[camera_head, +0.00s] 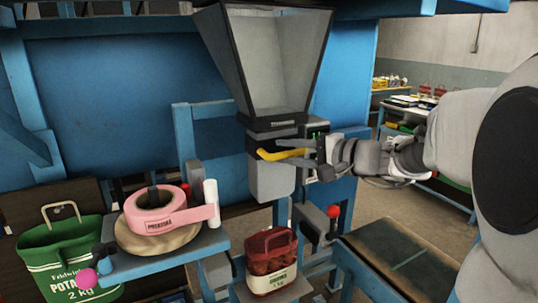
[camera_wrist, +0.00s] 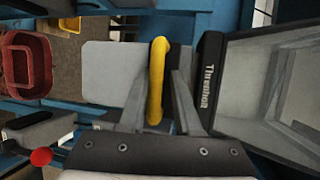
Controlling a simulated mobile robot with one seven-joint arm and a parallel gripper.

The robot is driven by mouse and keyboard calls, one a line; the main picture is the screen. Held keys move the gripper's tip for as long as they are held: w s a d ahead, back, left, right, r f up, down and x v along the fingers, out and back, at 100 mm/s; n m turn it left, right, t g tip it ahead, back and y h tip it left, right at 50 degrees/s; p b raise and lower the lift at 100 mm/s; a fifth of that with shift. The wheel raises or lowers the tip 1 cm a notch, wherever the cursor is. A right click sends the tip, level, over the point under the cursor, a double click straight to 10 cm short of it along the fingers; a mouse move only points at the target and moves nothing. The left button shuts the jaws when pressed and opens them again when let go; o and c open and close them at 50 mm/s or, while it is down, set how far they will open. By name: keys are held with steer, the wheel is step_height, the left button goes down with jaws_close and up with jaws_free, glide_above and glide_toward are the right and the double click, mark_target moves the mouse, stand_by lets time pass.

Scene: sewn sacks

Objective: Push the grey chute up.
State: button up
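The grey chute (camera_head: 271,180) is a box hanging under the hopper in the head view, with a curved yellow handle (camera_head: 278,155) on its front. My gripper (camera_head: 291,153) comes from the right, one finger above and one below the handle. In the wrist view my gripper (camera_wrist: 160,92) has its fingers on either side of the handle, apart, with narrow gaps beside it. Firm contact is not visible.
The flared grey hopper (camera_head: 280,60) stands directly above the chute. A dark red container (camera_head: 271,262) sits below it. A red knob (camera_head: 333,211) stands at the lower right.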

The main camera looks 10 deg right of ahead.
steer(key=o, duration=0.3)
steer(key=shift+r, duration=0.15)
steer(key=shift+o, duration=0.2)
steer(key=shift+s+d, duration=0.1)
steer(key=b+v, duration=0.2)
steer(key=v, duration=1.5)
steer(key=shift+s, duration=0.1)
